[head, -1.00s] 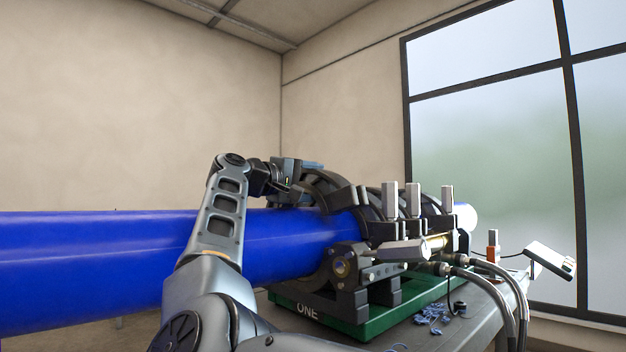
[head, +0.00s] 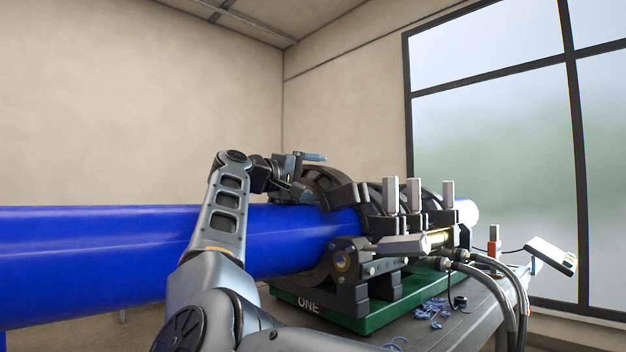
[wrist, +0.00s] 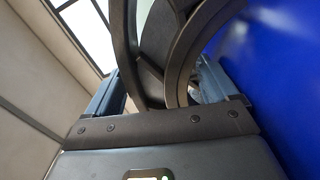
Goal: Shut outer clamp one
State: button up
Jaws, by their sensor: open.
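Outer clamp one is the dark clamp at the near end of the machine, above the green base (head: 376,318) marked ONE. Its curved upper half (head: 338,190) arches over the blue pipe (head: 120,245); I cannot tell whether it sits fully down. A grey handle (head: 403,244) lies flat, pointing out from the machine's front. My gripper (head: 306,174) is open at the arch's far left side, above the pipe. In the wrist view my gripper (wrist: 160,88) has its fingers apart, with the dark arch (wrist: 150,60) showing between them; contact is unclear.
Several grey handles stand upright along the clamps, one of them nearest (head: 391,195). Black hoses (head: 490,276) run from the machine's front right over the grey table (head: 470,325). Blue shavings (head: 430,312) lie there. A tilted grey box (head: 551,256) stands at the right.

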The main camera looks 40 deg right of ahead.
jog(key=a, duration=0.7)
jog(key=shift+s+a+p, duration=0.15)
jog(key=shift+a+p, duration=0.15)
jog(key=shift+a, duration=0.05)
jog(key=shift+c, duration=0.2)
